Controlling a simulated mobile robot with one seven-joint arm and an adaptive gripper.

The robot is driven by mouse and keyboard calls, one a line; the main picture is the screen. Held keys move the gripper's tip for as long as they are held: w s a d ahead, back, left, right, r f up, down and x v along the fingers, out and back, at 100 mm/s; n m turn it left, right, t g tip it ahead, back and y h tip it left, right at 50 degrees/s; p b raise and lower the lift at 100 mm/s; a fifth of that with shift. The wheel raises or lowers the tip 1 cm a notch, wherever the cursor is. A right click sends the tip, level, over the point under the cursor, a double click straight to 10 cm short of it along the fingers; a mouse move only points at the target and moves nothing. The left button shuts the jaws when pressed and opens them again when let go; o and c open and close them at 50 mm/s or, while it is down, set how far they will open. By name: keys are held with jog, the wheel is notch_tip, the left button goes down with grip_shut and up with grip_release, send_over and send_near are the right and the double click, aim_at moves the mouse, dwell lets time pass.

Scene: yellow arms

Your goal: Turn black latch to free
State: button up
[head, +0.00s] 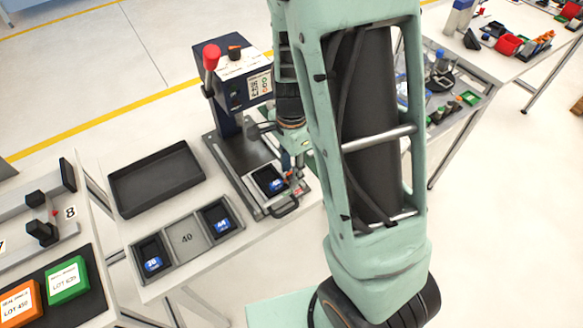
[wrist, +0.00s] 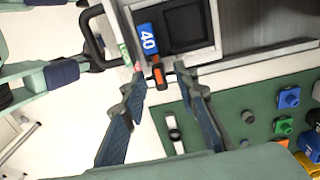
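A small latch (wrist: 158,73), showing orange with a dark part, sits at the edge of the light fixture (wrist: 200,57) in the wrist view. Beside it is a pale strip with green and red marks (wrist: 124,50), too small to read. My gripper (wrist: 161,79) is open, with its two fingertips on either side of the latch; I cannot tell whether they touch it. In the head view the fixture (head: 256,200) sits at the foot of the press, and my arm partly covers that area.
A black handle (wrist: 93,42) sticks out of the fixture, left of my fingers. A blue label reading 40 (wrist: 148,39) lies by a dark pocket. The press has a red-knobbed lever (head: 211,57). An empty black tray (head: 157,179) and a bin holder (head: 187,239) stand left.

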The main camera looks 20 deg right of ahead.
grip_shut()
jog(key=shift+n, duration=0.4)
jog(key=n+b, duration=0.1)
jog(key=n, duration=0.1)
jog(key=shift+n, duration=0.4)
jog(key=n+b, duration=0.1)
jog(key=n, duration=0.2)
jog(key=shift+f+n+b, duration=0.1)
jog(key=shift+n+b, duration=0.25)
jog(key=shift+n, duration=0.05)
jog(key=n+b, duration=0.1)
jog(key=n, duration=0.4)
jog(key=shift+b, duration=0.4)
jog(key=n, duration=0.5)
jog(key=shift+b, duration=0.4)
jog(key=shift+n, duration=0.4)
